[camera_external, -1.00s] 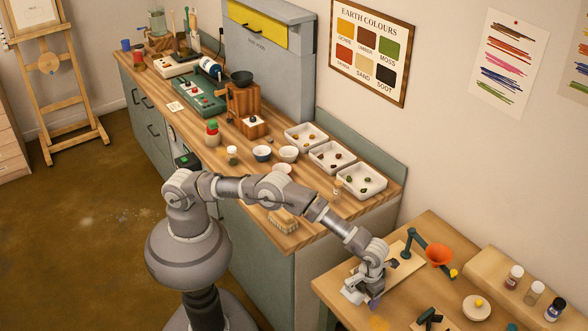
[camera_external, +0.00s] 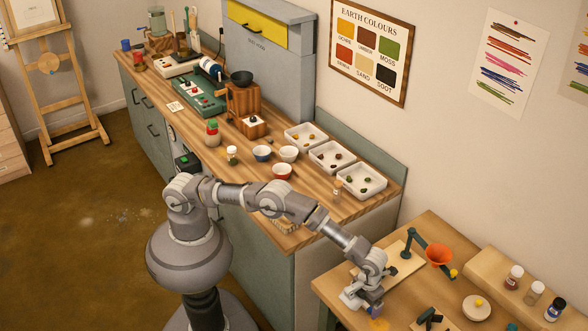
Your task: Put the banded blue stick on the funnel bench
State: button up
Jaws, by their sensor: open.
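The funnel bench (camera_external: 330,290) is the lower wooden table at the bottom right, with an orange funnel (camera_external: 439,255) on a dark green stand at its back. My gripper (camera_external: 364,306) is open, low over the bench's left part and in front of the funnel's wooden base board. I cannot make out the banded blue stick clearly; my gripper covers the bench top right under it and may hide it. Whether anything lies between the fingers is too small to tell.
A dark rack (camera_external: 430,318) and a round pale dish (camera_external: 476,307) stand to the right. Several small bottles stand on a raised shelf (camera_external: 490,272) behind. The long counter (camera_external: 310,235) with bowls and trays is at left.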

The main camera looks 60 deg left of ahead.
aim_at(365, 304)
notch_tip(365, 304, up, 12)
jog(key=p, duration=0.3)
jog(key=shift+r+p, duration=0.15)
jog(key=shift+p, duration=0.2)
jog(key=shift+r, duration=0.1)
